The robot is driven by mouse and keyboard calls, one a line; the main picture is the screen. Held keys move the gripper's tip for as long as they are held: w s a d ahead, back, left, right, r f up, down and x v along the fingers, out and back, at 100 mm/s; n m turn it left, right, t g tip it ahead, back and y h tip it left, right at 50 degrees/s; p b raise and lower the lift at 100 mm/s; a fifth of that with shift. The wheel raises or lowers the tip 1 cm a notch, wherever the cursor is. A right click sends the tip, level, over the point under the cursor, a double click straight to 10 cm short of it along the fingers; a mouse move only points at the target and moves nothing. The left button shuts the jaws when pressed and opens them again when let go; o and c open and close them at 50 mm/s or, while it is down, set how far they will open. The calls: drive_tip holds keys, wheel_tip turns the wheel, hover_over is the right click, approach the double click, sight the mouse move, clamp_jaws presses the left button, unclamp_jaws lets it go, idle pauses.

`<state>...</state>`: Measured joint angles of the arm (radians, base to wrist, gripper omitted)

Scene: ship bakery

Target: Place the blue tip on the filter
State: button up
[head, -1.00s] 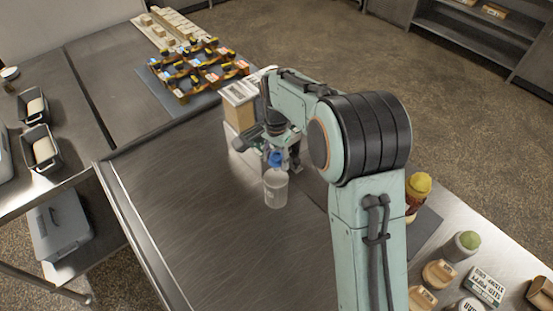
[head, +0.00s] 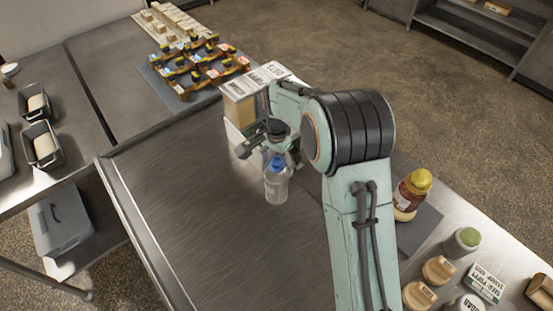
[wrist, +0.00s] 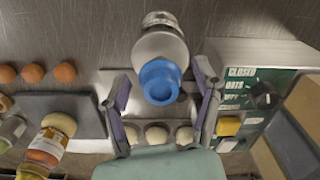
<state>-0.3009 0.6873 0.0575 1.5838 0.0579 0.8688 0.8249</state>
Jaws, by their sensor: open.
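The blue tip (head: 277,163) sits on top of a pale, translucent bottle-like vessel (head: 276,189), which stands upright on the steel table. I cannot tell whether this vessel is the filter, or how firmly the tip is seated. In the wrist view the blue tip (wrist: 160,83) covers the near end of the pale vessel (wrist: 160,46). My gripper (wrist: 161,74) is open, with one finger on each side of the blue tip and visible gaps between. In the head view my gripper (head: 286,151) is just behind and above the tip, partly hidden by my arm.
A box with a printed label (head: 256,95) stands behind my gripper. A yellow-capped bottle (head: 411,194) stands right of my arm, with several jars and a green-topped container (head: 461,242) nearer. A rack of small items (head: 195,70) is at the back.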

sight(277, 161)
wheel_tip(277, 161, up, 12)
drive_tip(key=shift+r, duration=0.2)
drive_tip(key=s+d+r+n, duration=0.2)
drive_tip(key=s+d+r, duration=0.1)
drive_tip(key=s+d, duration=0.3)
drive_tip(key=s+d+f+n, duration=0.1)
drive_tip(key=s+d+n, duration=0.1)
drive_tip(key=s, duration=0.9)
drive_tip(key=s+d+f+n, duration=0.2)
drive_tip(key=s+d+n, duration=0.1)
drive_tip(key=s, duration=0.8)
drive_tip(key=shift+s+d+y, duration=0.15)
drive_tip(key=shift+d+y, duration=0.25)
drive_tip(key=shift+d, duration=0.4)
